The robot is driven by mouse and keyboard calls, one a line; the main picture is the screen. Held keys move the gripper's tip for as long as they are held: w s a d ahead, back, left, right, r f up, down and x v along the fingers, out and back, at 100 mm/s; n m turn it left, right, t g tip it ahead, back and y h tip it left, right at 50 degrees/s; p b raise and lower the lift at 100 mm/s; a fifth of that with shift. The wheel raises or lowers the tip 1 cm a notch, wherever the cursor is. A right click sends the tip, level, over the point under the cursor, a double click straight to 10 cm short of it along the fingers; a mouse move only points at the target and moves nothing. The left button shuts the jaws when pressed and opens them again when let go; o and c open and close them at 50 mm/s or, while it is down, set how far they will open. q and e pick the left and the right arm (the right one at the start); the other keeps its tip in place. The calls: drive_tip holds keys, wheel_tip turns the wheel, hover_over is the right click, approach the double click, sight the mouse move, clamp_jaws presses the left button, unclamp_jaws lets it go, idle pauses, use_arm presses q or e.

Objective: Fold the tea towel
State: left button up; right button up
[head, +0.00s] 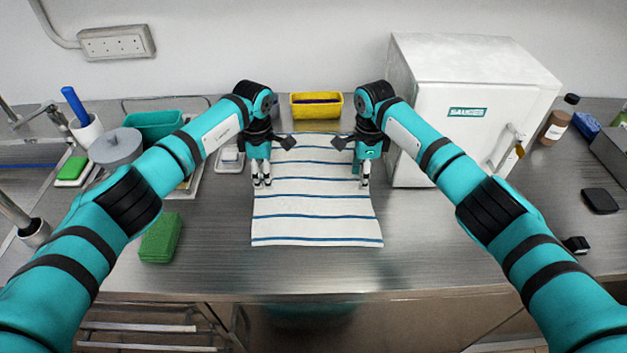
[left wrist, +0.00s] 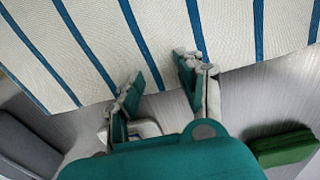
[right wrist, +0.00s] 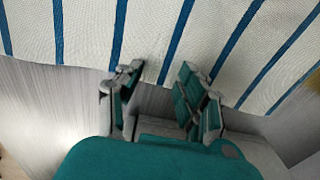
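The tea towel (head: 312,213) is white with blue stripes and lies flat, spread out on the steel counter in the head view. My left gripper (head: 262,184) points down at the towel's left edge. In the left wrist view its fingers (left wrist: 158,80) are apart, with the towel (left wrist: 90,45) just beyond the tips and nothing between them. My right gripper (head: 363,184) is at the towel's right edge. In the right wrist view its fingers (right wrist: 160,82) are apart by the edge of the towel (right wrist: 200,35). Whether the fingertips touch the cloth is unclear.
A yellow container (head: 316,106) stands behind the towel. A white SAUCES box (head: 465,110) stands close on the right. A green sponge-like block (head: 160,238) lies to the left, with a grey pot (head: 116,148) behind. The counter in front of the towel (head: 330,268) is clear.

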use_arm(q)
drive_tip(key=shift+s+f, duration=0.1)
clamp_jaws()
use_arm(e)
drive_tip(key=shift+s+f, duration=0.15)
drive_tip(key=shift+f, duration=0.05)
clamp_jaws()
drive_tip(key=shift+f, duration=0.1)
